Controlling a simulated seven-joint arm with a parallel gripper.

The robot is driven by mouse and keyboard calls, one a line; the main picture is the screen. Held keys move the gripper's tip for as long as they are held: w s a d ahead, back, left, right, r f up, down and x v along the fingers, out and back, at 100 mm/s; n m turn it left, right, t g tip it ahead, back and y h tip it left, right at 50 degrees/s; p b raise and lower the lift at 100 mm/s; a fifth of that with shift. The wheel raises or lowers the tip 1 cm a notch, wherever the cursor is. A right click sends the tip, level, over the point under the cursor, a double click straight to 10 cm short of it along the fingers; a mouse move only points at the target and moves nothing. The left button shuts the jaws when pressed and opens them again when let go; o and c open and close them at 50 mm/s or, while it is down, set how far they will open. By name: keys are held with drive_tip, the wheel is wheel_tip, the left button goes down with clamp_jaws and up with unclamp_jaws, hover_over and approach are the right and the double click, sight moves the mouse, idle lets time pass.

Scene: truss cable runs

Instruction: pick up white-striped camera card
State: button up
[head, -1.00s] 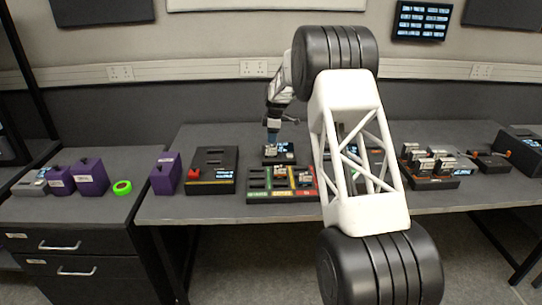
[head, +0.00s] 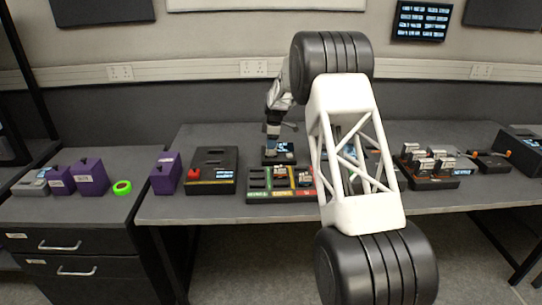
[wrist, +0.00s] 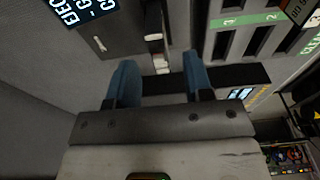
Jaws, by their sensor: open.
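In the wrist view a narrow dark card edge with a pale, whitish band (wrist: 154,38) shows in a dark dock (wrist: 119,34) with a lit text screen. I take it for the white-striped camera card, but the stripe is hard to make out. My gripper (wrist: 159,72) is open, its two blue fingers on either side of the line of this card, with nothing held. I cannot tell how far the fingertips are from it. In the head view my gripper (head: 273,148) is right over the small dock (head: 284,161), hiding part of it.
A slotted tray (head: 258,184) with green, yellow and red labels lies just in front of the dock. A black box with a red part (head: 213,170) stands to the left, beside a purple block (head: 166,174). A rack of cards (head: 432,181) stands to the right.

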sight(271, 154)
drive_tip(key=shift+a+f, duration=0.1)
drive_tip(key=shift+f, duration=2.25)
drive_tip(key=shift+c, duration=0.2)
clamp_jaws()
